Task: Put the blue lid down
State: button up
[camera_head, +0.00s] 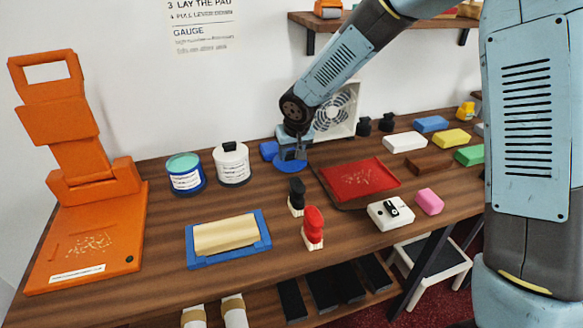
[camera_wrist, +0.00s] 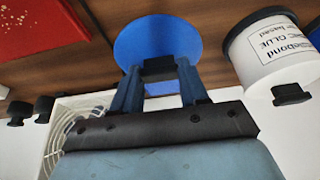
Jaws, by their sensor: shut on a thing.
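My gripper (camera_head: 291,153) is shut on the black knob of the blue lid, a flat round disc (camera_head: 289,167), at the back of the counter, right of the white can. The wrist view shows the lid (camera_wrist: 150,35) beyond the fingers, with the black knob between my fingertips (camera_wrist: 158,70). The lid looks roughly level and is at or just above the wood; I cannot tell whether it touches. The gripper hides part of the lid in the head view.
The white glue can (camera_head: 232,165) with a black-knobbed lid and a blue can (camera_head: 186,174) with a teal top stand left. A blue object (camera_head: 269,149) is close behind. A red tray (camera_head: 360,180) lies right, a fan (camera_head: 337,112) behind. Bare counter (camera_head: 262,190) shows in front.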

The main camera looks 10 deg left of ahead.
aim_at(291, 162)
jog(key=shift+f, duration=2.7)
jog(key=o, duration=1)
jog(key=shift+f, duration=0.1)
jog(key=shift+o, duration=0.2)
jog(key=v, duration=1.2)
jog(key=shift+d, duration=0.1)
